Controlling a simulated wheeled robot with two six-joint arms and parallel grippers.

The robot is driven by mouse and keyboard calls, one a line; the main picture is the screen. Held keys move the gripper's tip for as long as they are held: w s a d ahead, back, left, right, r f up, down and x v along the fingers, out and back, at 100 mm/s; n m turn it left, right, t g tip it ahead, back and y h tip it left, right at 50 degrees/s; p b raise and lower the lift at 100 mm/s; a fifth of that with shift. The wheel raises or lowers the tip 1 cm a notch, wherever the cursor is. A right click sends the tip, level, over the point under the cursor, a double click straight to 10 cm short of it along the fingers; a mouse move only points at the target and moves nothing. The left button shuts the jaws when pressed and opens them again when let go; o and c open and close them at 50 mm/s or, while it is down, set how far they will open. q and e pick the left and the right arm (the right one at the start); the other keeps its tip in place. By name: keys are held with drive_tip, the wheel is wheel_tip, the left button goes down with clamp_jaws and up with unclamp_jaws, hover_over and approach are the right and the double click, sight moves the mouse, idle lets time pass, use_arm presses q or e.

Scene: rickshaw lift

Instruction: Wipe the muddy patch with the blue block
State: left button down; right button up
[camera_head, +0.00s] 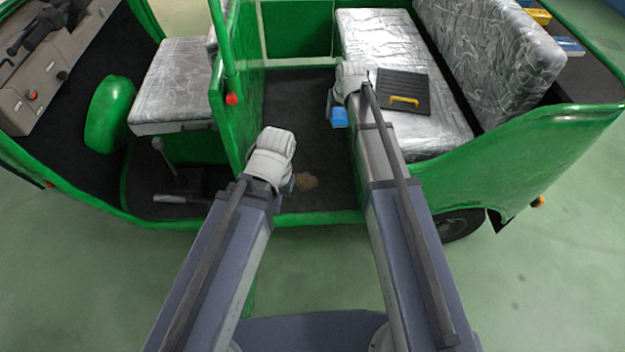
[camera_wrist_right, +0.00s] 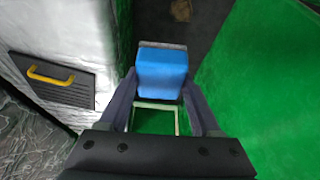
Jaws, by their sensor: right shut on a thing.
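The blue block (camera_wrist_right: 161,74) is held between the two fingers of my right gripper (camera_wrist_right: 162,92), which is shut on it. In the head view the blue block (camera_head: 339,117) shows below my right wrist, above the dark floor of the green rickshaw, beside the rear seat. The muddy patch (camera_head: 306,181) is a small brown spot on the rickshaw floor near the door sill. It also shows in the right wrist view (camera_wrist_right: 181,10), beyond the block and apart from it. My left gripper (camera_head: 287,186) is mostly hidden behind its wrist, close to the left of the patch.
A black case with a yellow handle (camera_head: 403,92) lies on the silver rear seat (camera_head: 440,140), right of my right wrist. The front seat (camera_head: 175,85) is further left.

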drive_tip(key=w+a+f+b, duration=0.2)
drive_tip(key=f+b, duration=1.1)
drive_tip(key=f, duration=0.1)
drive_tip(key=w+a+f+b, duration=0.3)
drive_tip(key=f+b, duration=1.1)
drive_tip(key=f, duration=0.1)
drive_tip(key=w+a+f+b, duration=0.3)
drive_tip(key=f+b, duration=1.1)
drive_tip(key=shift+f, duration=0.25)
drive_tip(key=shift+a+f, duration=0.1)
